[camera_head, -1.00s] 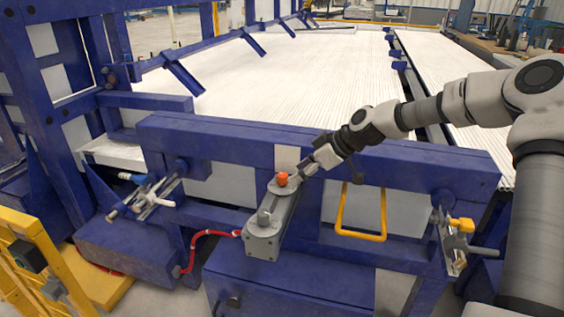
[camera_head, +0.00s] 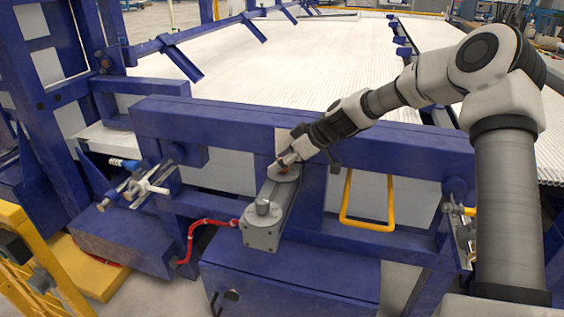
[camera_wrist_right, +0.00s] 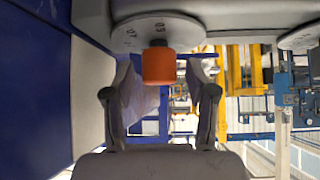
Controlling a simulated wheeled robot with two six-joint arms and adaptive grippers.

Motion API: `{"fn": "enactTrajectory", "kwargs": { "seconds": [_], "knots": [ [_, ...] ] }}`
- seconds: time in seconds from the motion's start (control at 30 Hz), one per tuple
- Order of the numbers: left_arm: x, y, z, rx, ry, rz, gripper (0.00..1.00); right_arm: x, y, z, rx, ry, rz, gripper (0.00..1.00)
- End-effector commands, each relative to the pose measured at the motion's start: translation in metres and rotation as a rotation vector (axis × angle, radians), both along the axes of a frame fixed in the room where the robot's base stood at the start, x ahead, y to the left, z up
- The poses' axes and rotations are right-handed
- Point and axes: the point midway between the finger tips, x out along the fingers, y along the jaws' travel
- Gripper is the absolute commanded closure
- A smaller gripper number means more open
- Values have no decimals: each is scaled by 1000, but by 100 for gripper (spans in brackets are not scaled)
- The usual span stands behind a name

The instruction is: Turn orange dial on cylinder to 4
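The orange dial (camera_wrist_right: 158,66) sits under a grey marked disc (camera_wrist_right: 160,30) in the right wrist view; its numbers are too small to read surely. In the head view only a bit of orange (camera_head: 285,168) shows behind my right gripper (camera_head: 284,160). The grey cylinder (camera_head: 266,232) is fixed to the front of the blue frame. In the wrist view my right gripper (camera_wrist_right: 160,97) is open, one finger to each side of the dial, with gaps on both sides. The dial is at the fingertips. My left gripper is not in view.
A yellow handle (camera_head: 366,224) hangs to the right. The blue beam (camera_head: 210,122) runs behind, and a clamp (camera_head: 145,188) is at left.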

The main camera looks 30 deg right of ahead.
Motion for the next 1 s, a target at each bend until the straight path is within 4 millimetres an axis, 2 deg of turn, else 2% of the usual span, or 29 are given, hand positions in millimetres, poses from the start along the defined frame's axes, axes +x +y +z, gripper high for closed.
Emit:
{"fn": "enactTrajectory", "kwargs": {
  "seconds": [0.03, 0.13, 0.63, 0.87, 1.0],
  "knots": [
    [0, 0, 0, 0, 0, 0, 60, 0, 0, 0, 0, 0, 0, 64],
    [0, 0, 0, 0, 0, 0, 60, 0, 0, 0, 0, 0, 0, 99],
    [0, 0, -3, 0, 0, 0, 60, 0, 0, -1, -2, 2, -59, 100],
    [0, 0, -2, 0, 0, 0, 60, 0, 0, 0, -3, 3, -199, 100],
    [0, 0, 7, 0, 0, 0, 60, 0, 0, 2, -2, 4, -319, 100]
  ]
}}
